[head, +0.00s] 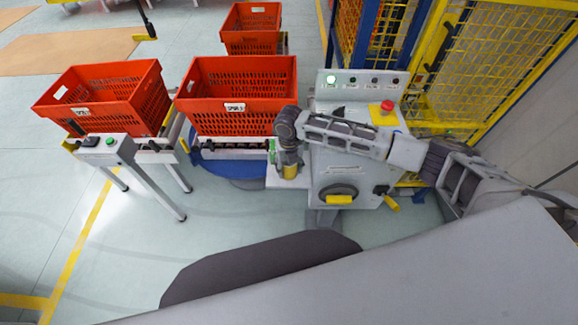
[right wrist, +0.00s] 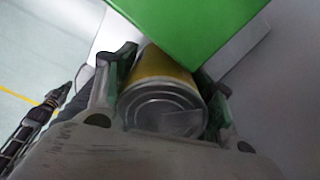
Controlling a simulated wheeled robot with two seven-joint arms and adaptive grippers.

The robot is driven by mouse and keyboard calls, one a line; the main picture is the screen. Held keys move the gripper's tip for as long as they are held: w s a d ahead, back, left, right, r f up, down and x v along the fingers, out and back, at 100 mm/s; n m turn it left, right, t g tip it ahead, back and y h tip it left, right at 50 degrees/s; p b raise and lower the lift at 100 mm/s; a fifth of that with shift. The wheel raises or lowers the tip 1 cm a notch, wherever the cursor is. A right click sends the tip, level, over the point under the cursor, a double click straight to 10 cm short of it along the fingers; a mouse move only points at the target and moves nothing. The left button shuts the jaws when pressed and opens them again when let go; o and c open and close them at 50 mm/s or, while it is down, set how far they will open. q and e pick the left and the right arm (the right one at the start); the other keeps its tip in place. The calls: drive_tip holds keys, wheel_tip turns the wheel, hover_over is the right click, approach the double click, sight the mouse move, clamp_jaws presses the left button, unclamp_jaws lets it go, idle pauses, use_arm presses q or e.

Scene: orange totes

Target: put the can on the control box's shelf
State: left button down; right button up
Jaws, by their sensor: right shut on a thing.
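The can is yellow with a bare metal end. It shows below my right gripper in the head view (head: 289,171) and between the fingers in the right wrist view (right wrist: 165,98). My right gripper (head: 288,158) is shut on it, with one finger on each side. The control box (head: 345,160) is pale grey, and its small shelf (head: 287,183) sticks out at its left side. The can is over or on this shelf; I cannot tell whether it touches. My left gripper is not in view.
A green object (head: 272,148) is close beside the can at the shelf; it looks large in the right wrist view (right wrist: 195,25). A red button (head: 383,112) tops the control box. Orange totes (head: 240,120) stand to the left, and a yellow fence (head: 480,70) to the right.

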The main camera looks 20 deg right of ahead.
drive_tip(key=o, duration=1.3)
drive_tip(key=shift+f, duration=0.1)
drive_tip(key=shift+r+b, duration=0.5)
drive_tip(key=shift+r, duration=5.65)
drive_tip(key=shift+f, duration=0.1)
